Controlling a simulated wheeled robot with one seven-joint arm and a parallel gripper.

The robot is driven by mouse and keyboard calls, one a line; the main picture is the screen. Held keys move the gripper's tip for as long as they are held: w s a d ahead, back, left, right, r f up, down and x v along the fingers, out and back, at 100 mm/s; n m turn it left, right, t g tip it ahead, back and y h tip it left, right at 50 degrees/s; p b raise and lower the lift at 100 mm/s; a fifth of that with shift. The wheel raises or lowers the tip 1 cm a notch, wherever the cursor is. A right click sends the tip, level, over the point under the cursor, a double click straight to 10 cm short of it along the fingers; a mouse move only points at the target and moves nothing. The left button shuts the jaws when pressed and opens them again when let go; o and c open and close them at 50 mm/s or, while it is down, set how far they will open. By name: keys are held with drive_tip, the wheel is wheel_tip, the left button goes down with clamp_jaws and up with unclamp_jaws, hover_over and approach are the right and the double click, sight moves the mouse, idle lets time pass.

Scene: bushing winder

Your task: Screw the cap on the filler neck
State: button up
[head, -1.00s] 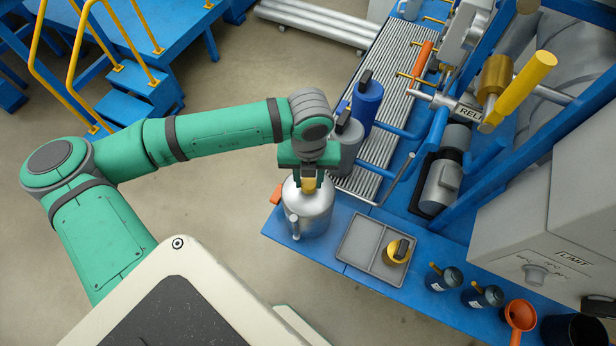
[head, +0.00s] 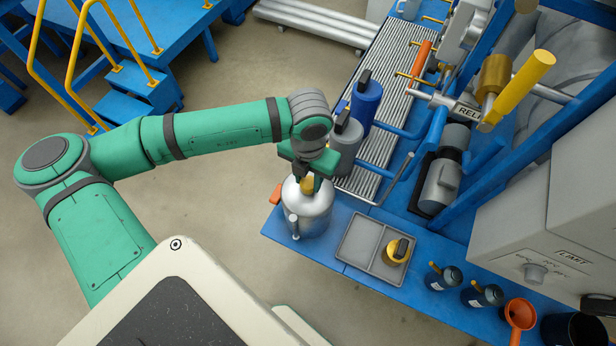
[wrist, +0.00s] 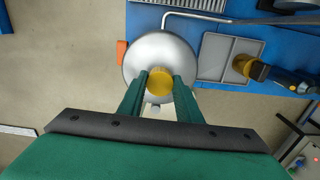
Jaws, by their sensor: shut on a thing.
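The yellow cap (head: 308,184) sits at the top centre of the silver can (head: 318,222), where the filler neck is. The cap also shows in the wrist view (wrist: 159,82), between the two green fingers. My gripper (head: 307,178) points down over the can and is shut on the cap. The neck itself is hidden under the cap, so I cannot tell how far the threads are engaged. The can stands upright on the blue bench and has a small spout at its front.
A grey divided tray (head: 352,243) right of the can holds a yellow piece with a black handle (head: 397,251). Grey and blue canisters (head: 366,103) stand close behind my gripper. Small dark bottles (head: 445,278) and an orange funnel (head: 519,314) are at the right.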

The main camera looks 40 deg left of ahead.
drive_tip(key=shift+r, duration=0.15)
drive_tip(key=o, duration=1.2)
drive_tip(key=shift+o, duration=0.3)
drive_tip(key=shift+w, duration=0.1)
wheel_tip(320, 180, up, 11)
drive_tip(key=shift+f, duration=0.2)
